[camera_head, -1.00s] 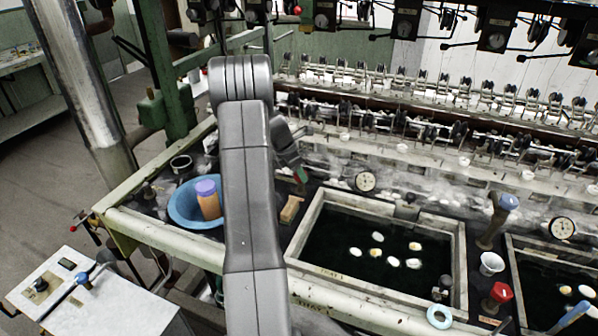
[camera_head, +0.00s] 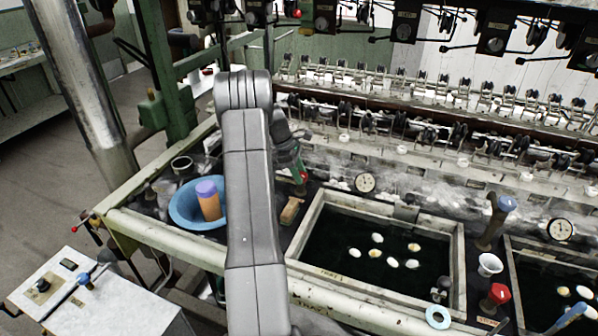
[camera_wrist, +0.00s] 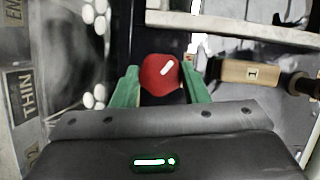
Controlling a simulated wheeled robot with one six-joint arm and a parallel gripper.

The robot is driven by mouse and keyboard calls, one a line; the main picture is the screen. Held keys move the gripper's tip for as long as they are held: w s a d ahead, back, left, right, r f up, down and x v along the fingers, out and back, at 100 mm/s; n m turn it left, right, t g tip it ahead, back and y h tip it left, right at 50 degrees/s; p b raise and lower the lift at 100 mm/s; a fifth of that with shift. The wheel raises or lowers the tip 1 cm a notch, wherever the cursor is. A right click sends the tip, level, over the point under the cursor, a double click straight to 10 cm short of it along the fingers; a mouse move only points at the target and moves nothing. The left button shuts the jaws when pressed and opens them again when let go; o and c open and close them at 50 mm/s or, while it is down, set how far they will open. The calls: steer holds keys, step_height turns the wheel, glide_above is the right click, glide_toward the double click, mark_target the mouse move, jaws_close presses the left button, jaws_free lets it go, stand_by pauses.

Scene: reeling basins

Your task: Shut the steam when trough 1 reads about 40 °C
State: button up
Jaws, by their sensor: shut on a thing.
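Trough 1 (camera_head: 459,262) is a pale-rimmed basin of dark water with several cocoons afloat. Its round white dial (camera_head: 365,183) stands at the back rim; the reading is too small to make out. My gripper (camera_wrist: 160,78) has green fingers, one on each side of a red knob (camera_wrist: 160,74), and is shut on it. In the head view my gripper (camera_head: 298,168) is left of the dial, past the trough's back left corner, with the red knob (camera_head: 304,178) at its tip.
A blue bowl (camera_head: 181,208) with an orange, purple-topped container (camera_head: 208,203) stands left of my arm. Reeling machinery runs along the back.

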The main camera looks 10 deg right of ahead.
steer(key=m, duration=0.2)
steer(key=m+g+y, duration=0.1)
steer(key=m, duration=0.2)
steer(key=shift+w+d+m+g+p, duration=0.15)
steer(key=shift+w+m+g+p, duration=0.05)
steer(key=shift+m+g+p, duration=0.1)
steer(key=m+y, duration=0.1)
steer(key=m, duration=0.1)
steer(key=m+g+y, duration=0.1)
steer(key=m, duration=0.2)
steer(key=shift+d, duration=0.1)
steer(key=shift+m, duration=0.3)
steer(key=o, duration=1)
steer(key=shift+c, duration=0.2)
steer(key=shift+r, duration=0.1)
steer(key=d+p+v, duration=0.1)
steer(key=p+v, duration=0.1)
steer(key=v, duration=1.1)
steer(key=shift+w+a+r, duration=0.15)
steer(key=shift+a+r, duration=0.15)
steer(key=shift+r, duration=0.05)
